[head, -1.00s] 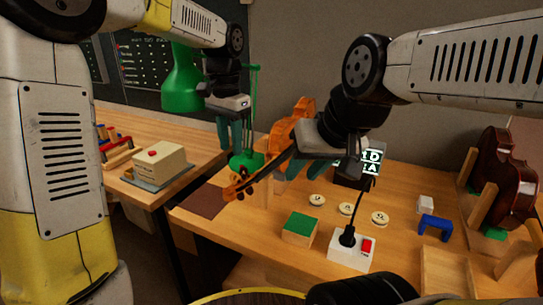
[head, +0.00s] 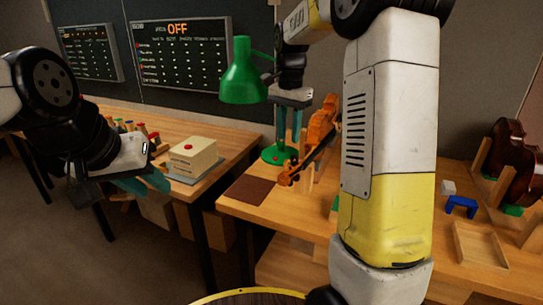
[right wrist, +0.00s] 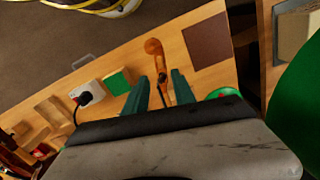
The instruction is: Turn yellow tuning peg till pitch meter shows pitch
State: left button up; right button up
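The orange-brown violin (head: 321,124) stands tilted on the bench, its scroll and pegs (head: 289,177) toward the front left. I cannot pick out the yellow peg. My right gripper (head: 290,132) hangs fingers-down beside the lamp, close behind the scroll end. In the right wrist view its teal fingers (right wrist: 160,95) are apart, with the violin's scroll (right wrist: 153,47) and neck beyond and between them, not visibly gripped. My left gripper (head: 145,184) is at the left, away from the violin, its teal fingers apart and empty. The pitch meter's display is hidden in the head view, behind my right arm.
A green lamp (head: 242,75) stands close to the right gripper. A brown mat (head: 250,189) lies at the bench's left end. A cream box with a red button (head: 192,158) is on the side bench. A wall board reads OFF (head: 178,28). A blue bridge-shaped block (head: 461,206) lies right.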

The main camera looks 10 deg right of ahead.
aim_at(287, 165)
notch_tip(287, 165, down, 8)
jog(key=shift+r, duration=0.1)
dwell(0.4)
jog(key=shift+c, duration=0.2)
grip_shut()
